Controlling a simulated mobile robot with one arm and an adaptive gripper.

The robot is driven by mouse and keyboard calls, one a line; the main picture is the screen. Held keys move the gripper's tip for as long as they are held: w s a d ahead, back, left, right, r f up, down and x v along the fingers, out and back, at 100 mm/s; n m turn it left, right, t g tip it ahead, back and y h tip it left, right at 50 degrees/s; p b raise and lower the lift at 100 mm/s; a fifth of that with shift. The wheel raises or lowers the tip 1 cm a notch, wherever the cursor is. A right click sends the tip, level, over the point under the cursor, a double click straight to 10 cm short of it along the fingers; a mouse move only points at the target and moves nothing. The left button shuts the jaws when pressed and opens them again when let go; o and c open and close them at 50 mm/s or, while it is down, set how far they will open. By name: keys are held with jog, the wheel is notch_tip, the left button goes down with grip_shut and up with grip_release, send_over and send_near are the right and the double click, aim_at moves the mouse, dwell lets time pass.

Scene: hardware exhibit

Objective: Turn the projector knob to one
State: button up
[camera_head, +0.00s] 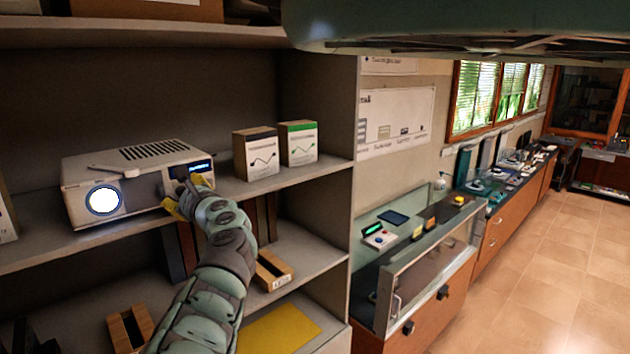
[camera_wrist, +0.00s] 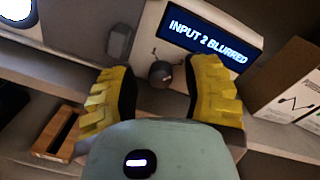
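The white projector (camera_head: 130,178) sits on the middle shelf at the left, with a lit round lens (camera_head: 103,200) on its front. In the wrist view its blue display (camera_wrist: 213,32) reads "INPUT 2 BLURRED". The small dark knob (camera_wrist: 161,74) is below and left of the display, with small marks around it. My gripper (camera_wrist: 160,88) has yellow ribbed fingers, spread apart on either side of the knob. I see a gap between each finger and the knob. In the head view my gripper (camera_head: 185,197) is at the projector's front right, and the knob is hidden there.
Two small boxes, one with a black top (camera_head: 256,154) and one with a green top (camera_head: 298,143), stand right of the projector on the same shelf (camera_head: 325,163). Books and a wooden holder (camera_head: 272,270) are on the shelf below. A glass display case (camera_head: 430,255) stands further right.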

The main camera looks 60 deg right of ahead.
jog(key=shift+o, duration=0.2)
jog(key=shift+d+m+p, duration=0.1)
jog(key=shift+m+p, duration=0.2)
jog(key=shift+m, duration=0.1)
